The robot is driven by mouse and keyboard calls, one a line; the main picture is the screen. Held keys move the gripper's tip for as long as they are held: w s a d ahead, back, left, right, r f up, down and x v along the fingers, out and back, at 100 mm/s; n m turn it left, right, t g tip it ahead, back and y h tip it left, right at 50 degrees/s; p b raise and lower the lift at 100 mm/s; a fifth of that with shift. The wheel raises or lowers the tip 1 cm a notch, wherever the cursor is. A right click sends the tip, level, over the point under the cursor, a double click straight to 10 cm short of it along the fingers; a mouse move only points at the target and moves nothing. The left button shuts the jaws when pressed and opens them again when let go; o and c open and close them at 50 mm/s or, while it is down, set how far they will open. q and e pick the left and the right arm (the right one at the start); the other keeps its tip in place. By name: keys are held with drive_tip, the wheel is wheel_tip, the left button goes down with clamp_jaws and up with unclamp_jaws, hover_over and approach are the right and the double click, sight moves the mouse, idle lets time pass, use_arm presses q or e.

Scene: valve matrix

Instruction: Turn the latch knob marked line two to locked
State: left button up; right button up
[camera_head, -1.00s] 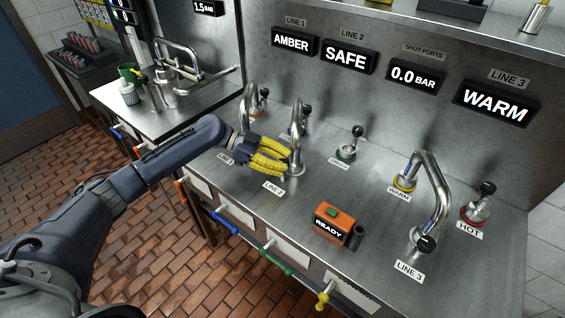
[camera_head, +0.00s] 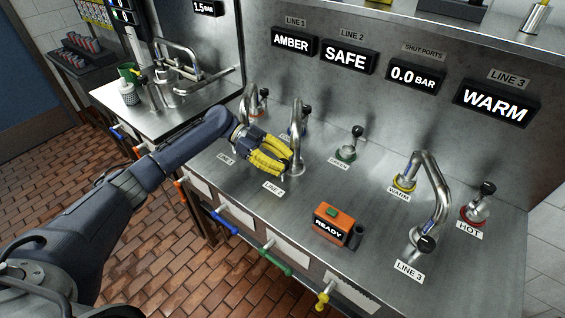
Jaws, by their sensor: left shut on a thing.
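The line two spout (camera_head: 298,120) is a curved metal pipe standing on the steel counter, behind the LINE 2 label (camera_head: 273,188). My left gripper (camera_head: 286,160), with yellow ribbed fingers, reaches in from the left to the front of the spout's base. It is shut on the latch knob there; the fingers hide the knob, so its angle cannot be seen. The line two display (camera_head: 346,57) above reads SAFE. My right gripper is not in view.
An orange READY box (camera_head: 333,222) sits on the counter. The line one spout (camera_head: 246,103) is behind my gripper. Coloured handles line the front edge.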

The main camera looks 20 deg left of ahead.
use_arm(q)
drive_tip(key=o, duration=1.2)
drive_tip(key=v, duration=0.8)
drive_tip(key=shift+s, duration=0.1)
